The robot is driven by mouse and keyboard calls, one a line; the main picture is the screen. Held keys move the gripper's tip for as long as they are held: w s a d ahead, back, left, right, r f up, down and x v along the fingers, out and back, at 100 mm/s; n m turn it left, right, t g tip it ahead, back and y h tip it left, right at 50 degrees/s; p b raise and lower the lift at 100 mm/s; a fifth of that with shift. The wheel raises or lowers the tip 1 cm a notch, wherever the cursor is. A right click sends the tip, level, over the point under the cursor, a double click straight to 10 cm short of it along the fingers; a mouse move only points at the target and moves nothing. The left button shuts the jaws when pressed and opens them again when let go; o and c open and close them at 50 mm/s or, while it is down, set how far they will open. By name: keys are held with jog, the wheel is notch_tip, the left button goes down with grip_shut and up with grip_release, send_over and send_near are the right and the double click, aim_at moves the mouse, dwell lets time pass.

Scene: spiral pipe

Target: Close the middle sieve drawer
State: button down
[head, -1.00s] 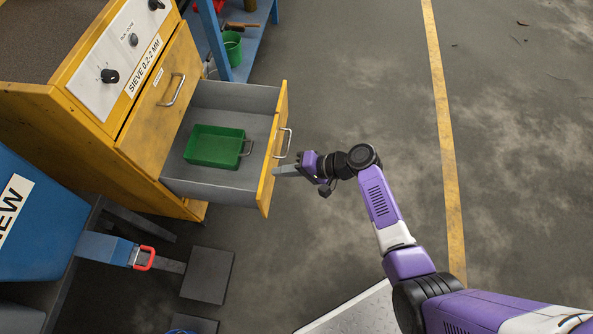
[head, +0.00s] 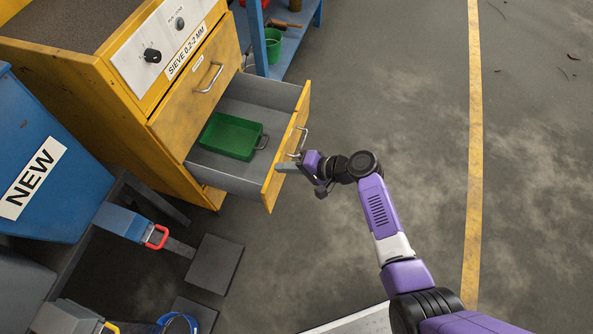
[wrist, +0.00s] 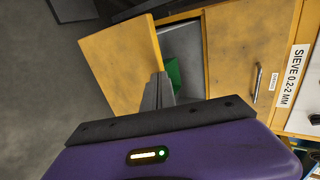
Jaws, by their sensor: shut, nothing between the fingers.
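The open sieve drawer (head: 225,178) sticks out of the yellow cabinet (head: 75,95), below a shut drawer (head: 196,85). It has grey walls, a yellow front (head: 287,150) and a metal handle (head: 301,140). A green tray (head: 232,137) lies inside. My gripper (head: 278,167) is shut and empty, its fingertips at the outer face of the drawer front, below the handle; they seem to touch it. In the wrist view, my shut fingers (wrist: 158,90) reach the edge of the yellow front (wrist: 122,62). Any drawer lower down is hidden.
A blue shelf (head: 290,40) with a green bucket (head: 272,45) is behind. The floor right of the drawer is clear.

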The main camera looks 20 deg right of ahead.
jog(key=w+a+b, duration=0.5)
jog(key=w+a, duration=0.2)
jog(key=a, duration=0.3)
jog(key=w+a+b, duration=0.5)
jog(key=w+a, duration=0.3)
jog(key=a, duration=0.3)
jog(key=shift+w+a+b, duration=0.15)
jog(key=shift+w+b, duration=0.05)
jog(key=shift+b, duration=0.1)
jog(key=shift+r, duration=0.15)
